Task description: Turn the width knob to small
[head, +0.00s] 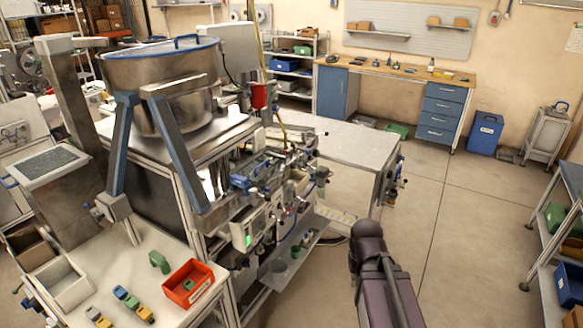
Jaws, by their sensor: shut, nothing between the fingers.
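A pale control box (246,232) with a green light sits low on the machine's front. My arm rises from the bottom edge, right of the machine, apart from it in the picture. My gripper cannot be made out in this view.
A white worktop (190,305) at lower left holds a red bin (188,284) and small green and yellow parts. A grey table (340,143) adjoins the machine. Open floor (460,220) lies to the right, before a blue shelf rack (548,235) and a blue bin (485,133).

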